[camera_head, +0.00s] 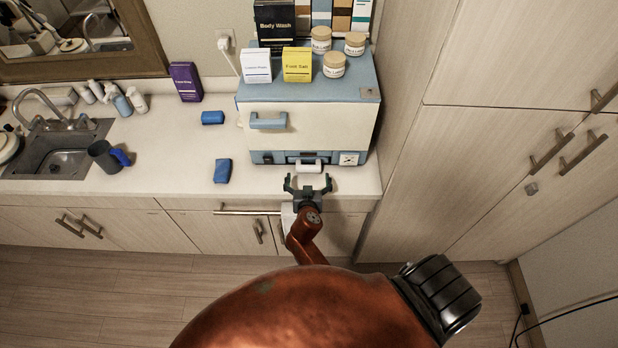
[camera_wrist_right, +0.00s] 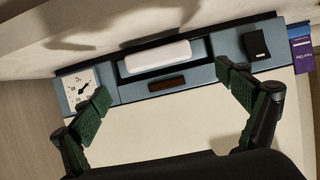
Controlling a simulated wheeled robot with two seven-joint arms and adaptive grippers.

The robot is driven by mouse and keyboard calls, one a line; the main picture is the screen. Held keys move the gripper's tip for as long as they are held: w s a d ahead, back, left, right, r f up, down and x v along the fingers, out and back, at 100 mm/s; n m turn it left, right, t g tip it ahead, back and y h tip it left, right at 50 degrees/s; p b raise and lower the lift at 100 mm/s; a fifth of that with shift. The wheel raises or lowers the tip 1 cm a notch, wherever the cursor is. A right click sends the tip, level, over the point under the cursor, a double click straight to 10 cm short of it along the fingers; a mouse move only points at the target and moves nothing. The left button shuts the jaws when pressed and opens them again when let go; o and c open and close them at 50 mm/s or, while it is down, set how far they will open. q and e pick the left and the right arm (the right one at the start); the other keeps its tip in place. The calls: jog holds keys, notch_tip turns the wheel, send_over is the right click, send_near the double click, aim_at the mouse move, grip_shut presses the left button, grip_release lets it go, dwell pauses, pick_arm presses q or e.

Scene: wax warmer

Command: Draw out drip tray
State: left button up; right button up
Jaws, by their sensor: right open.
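The wax warmer (camera_head: 300,125) is a cream and light-blue box on the counter. The drip tray's white front handle (camera_head: 309,167) sticks out low at the middle of its front panel. In the right wrist view the white bar (camera_wrist_right: 155,57) lies across a dark recess, with a small dark display beside it. My right gripper (camera_head: 308,185) is open and empty just in front of the handle, fingers spread to either side. In the right wrist view the green-padded fingertips (camera_wrist_right: 168,95) are apart and show no contact with the bar. My left gripper is out of view.
A dial (camera_wrist_right: 81,88) and a black switch (camera_wrist_right: 255,42) flank the tray. Boxes and jars (camera_head: 333,65) stand on the warmer. Blue blocks (camera_head: 222,171) lie left of it, with a mug (camera_head: 107,156) and sink farther left. A tall cabinet (camera_head: 425,150) closes the right side.

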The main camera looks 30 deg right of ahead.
aim_at(308, 167)
jog(key=shift+x, duration=0.85)
jog(key=shift+b+x, duration=1)
jog(key=shift+x, duration=2)
jog(key=shift+c, duration=0.5)
jog(key=c, duration=2.1)
